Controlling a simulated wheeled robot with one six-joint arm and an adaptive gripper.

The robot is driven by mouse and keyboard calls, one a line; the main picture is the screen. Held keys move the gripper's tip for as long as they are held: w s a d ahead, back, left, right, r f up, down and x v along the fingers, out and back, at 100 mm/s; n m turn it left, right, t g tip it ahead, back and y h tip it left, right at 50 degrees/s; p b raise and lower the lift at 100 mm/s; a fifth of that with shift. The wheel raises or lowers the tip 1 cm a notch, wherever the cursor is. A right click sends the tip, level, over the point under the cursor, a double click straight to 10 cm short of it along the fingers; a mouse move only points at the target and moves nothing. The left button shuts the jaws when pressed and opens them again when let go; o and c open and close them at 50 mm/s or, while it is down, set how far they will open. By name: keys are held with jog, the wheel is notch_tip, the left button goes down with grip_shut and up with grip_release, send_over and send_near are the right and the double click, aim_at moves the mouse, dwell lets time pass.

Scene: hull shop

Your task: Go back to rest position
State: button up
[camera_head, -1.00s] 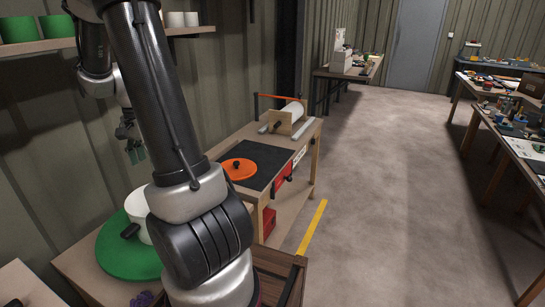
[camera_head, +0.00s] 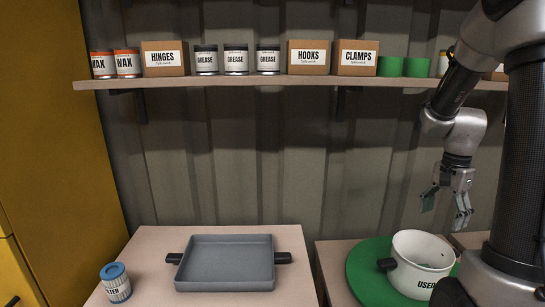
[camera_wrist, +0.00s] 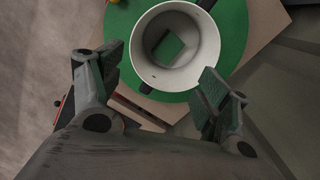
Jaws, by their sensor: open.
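My gripper (camera_head: 447,196) hangs at the right in the head view, above and behind a white pot (camera_head: 437,248) labelled "USED". Its two fingers are apart with nothing between them. In the wrist view the open fingers (camera_wrist: 150,92) are spread below the pot (camera_wrist: 187,78), apart from it. A flat grey-green square piece (camera_wrist: 167,50) lies inside the pot. The pot stands on a round green board (camera_head: 362,267) and has dark side handles. Part of my arm covers the board's right side.
A grey tray (camera_head: 227,288) with dark handles and a blue-capped filter (camera_head: 116,283) stand on the left table. A shelf (camera_head: 230,82) above holds labelled boxes and cans. A yellow cabinet (camera_head: 48,130) stands at far left. Wall space between shelf and tables is clear.

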jog(key=s+a+r+n+t, duration=0.5)
jog(key=s+a+r+n, duration=0.8)
jog(key=s+a+n, duration=0.1)
jog(key=shift+a+r, duration=0.15)
jog(key=shift+r, duration=0.1)
jog(key=shift+s, duration=0.1)
jog(key=shift+c, duration=0.4)
dwell(0.3)
